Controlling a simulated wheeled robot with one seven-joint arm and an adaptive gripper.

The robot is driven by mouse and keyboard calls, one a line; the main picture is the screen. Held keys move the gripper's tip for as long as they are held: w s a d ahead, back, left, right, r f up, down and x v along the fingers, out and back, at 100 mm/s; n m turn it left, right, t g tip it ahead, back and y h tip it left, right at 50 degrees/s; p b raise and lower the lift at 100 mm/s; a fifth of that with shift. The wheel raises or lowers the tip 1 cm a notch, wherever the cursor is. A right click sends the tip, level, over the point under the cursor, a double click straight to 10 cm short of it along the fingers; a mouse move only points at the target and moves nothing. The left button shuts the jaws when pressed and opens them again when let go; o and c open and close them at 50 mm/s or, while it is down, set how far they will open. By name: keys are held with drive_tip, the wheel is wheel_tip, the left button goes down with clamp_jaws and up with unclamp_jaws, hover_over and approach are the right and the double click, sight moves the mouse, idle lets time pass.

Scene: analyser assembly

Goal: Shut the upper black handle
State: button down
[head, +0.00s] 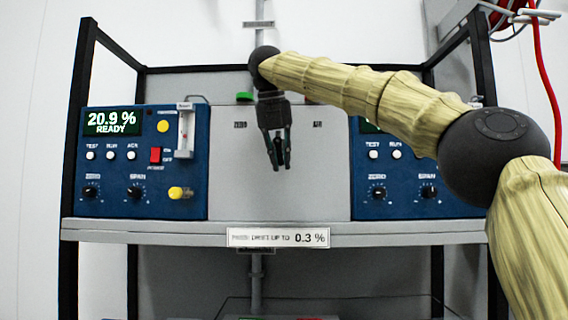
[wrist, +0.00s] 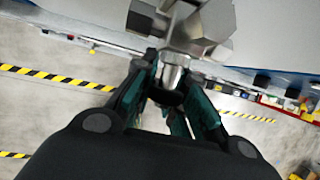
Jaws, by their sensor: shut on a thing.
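My gripper (head: 281,166) hangs pointing down in front of the grey middle panel in the head view. In the wrist view, my gripper (wrist: 167,84) has its two dark green-black fingers closed around a small black piece, which looks like the black handle (wrist: 166,98). The handle is mostly hidden between the fingers. A shiny metal stem (wrist: 173,70) and a grey metal valve body (wrist: 190,28) stand just beyond the fingertips. In the head view the handle is hard to make out behind the fingers. Its exact turn cannot be told.
Blue analyser units stand left (head: 145,160) and right (head: 400,190) of the grey panel (head: 235,190) on a shelf (head: 150,230) with black posts. A label plate (head: 278,238) is on the shelf edge. A green knob (head: 244,97) shows behind my arm. A red cable hangs at right.

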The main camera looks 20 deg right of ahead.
drive_tip(key=shift+w+a+y, duration=0.1)
drive_tip(key=shift+a+y, duration=0.15)
drive_tip(key=shift+y, duration=0.35)
drive_tip(key=c, duration=1.4)
unclamp_jaws()
drive_tip(key=shift+b, duration=0.3)
drive_tip(key=shift+c, duration=0.2)
drive_tip(key=v, duration=1.2)
